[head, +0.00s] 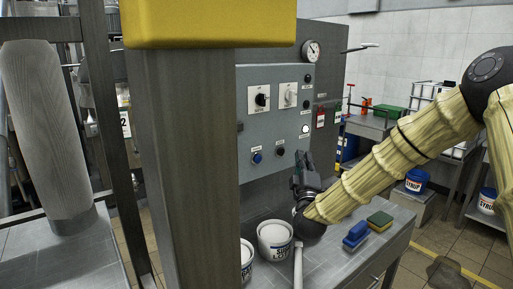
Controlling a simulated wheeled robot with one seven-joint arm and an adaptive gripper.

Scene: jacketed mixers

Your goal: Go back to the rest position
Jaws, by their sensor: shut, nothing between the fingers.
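My gripper (304,168) is in front of the lower right part of a grey control panel (279,133) in the head view. Its fingers point up and look shut, with nothing seen between them. My arm, in a pale ribbed cover, comes in from the right and bends down over the bench to the wrist. I cannot tell whether the gripper touches the panel face. The panel carries two rotary switches, a lit white lamp (305,129), a blue button (257,158) and a dark button (280,152).
Below my wrist is a grey bench (335,262) with white buckets (274,240), a blue brush (356,236) and a green-yellow sponge (380,221). A grey post (190,160) with a yellow block (208,22) stands close in front. Tiled floor is open at the lower right.

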